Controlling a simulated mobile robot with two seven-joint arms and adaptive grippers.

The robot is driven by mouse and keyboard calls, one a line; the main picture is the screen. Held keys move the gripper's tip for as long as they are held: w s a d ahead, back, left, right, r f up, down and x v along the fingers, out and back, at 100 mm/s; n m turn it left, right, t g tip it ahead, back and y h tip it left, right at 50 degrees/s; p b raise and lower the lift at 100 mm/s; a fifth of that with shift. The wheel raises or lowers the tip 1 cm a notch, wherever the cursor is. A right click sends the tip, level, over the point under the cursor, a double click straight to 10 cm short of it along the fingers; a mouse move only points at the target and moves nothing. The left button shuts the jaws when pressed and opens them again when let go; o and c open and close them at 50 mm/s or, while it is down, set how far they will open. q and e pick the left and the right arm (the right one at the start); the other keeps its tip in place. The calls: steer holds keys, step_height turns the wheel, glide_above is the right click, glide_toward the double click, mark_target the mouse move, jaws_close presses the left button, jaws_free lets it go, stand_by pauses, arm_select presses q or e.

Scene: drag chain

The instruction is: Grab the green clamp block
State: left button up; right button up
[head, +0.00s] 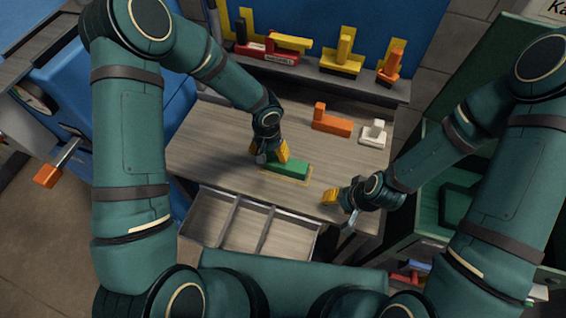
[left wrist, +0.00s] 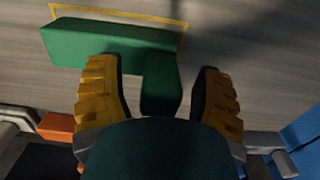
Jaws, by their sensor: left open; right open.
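The green clamp block (head: 288,168) lies on the wooden tabletop, within a yellow outlined area. In the left wrist view it is an L-shaped green block (left wrist: 112,47), with one arm reaching down between the fingers. My left gripper (head: 268,154) is directly at the block, its yellow fingers open on either side of that arm in the left wrist view (left wrist: 160,95). Gaps show between the fingers and the block. My right gripper (head: 334,198) is open and empty over the table's right front part. Part of the block is hidden by my left gripper in the head view.
An orange block (head: 332,122) and a white block (head: 375,133) sit farther back on the table. A rear shelf (head: 320,78) holds red, yellow and orange clamps. An open drawer (head: 238,225) with compartments juts out at the front. A green cabinet stands to the right.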

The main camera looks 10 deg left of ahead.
arm_select(q)
jaws_close()
stand_by(0.4)
